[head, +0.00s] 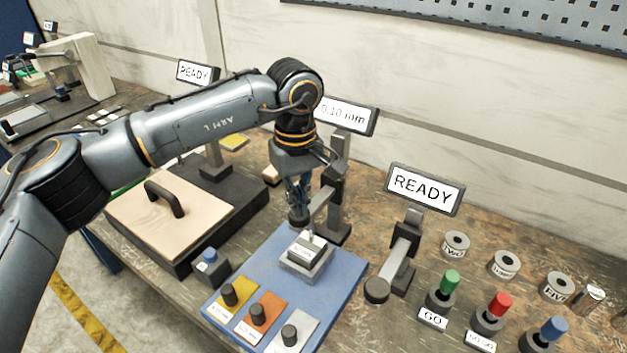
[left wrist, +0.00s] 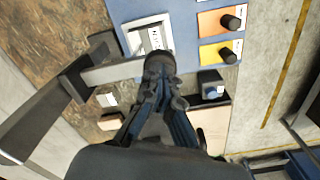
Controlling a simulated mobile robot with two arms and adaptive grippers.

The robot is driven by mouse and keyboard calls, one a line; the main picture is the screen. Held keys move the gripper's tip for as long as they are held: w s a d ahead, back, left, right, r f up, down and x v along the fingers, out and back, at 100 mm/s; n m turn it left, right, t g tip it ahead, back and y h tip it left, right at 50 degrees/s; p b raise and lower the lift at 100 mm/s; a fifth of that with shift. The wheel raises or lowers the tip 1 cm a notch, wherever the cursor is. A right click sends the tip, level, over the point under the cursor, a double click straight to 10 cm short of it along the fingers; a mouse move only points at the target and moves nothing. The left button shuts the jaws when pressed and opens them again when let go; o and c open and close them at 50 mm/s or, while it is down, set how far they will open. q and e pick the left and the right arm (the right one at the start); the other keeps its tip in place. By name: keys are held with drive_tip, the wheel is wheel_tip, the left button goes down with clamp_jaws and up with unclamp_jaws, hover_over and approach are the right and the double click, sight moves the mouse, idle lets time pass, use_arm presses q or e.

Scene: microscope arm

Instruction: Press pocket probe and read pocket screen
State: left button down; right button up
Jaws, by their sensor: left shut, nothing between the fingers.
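The pocket probe (head: 325,203) is a dark stand with a side arm and a round dark head. Its head is over a grey block with a white label (head: 304,252) on a blue board (head: 345,268). The screen (head: 344,115) above this stand reads "0.10 mm", its left edge close behind my arm. My left gripper (head: 298,197) is shut and empty, pointing down at the probe head. In the left wrist view the fingertips (left wrist: 160,85) are at the round head (left wrist: 159,64), seemingly touching it. My right gripper is not in view.
Another probe stand (head: 400,255) with a "READY" screen (head: 425,189) stands to the right, near green, red and blue plungers (head: 487,317). A wooden lid with a handle (head: 165,200) is left of the blue board. Yellow, orange and grey plates with knobs (head: 257,315) lie in front.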

use_arm(q)
drive_tip(key=shift+s+f, duration=0.2)
drive_tip(key=shift+f, duration=0.1)
wheel_tip(320, 180, up, 8)
drive_tip(key=p, duration=0.4)
drive_tip(key=shift+w, duration=0.2)
idle(0.4)
drive_tip(key=shift+r, duration=0.1)
wheel_tip(320, 180, up, 12)
idle(0.5)
idle(0.8)
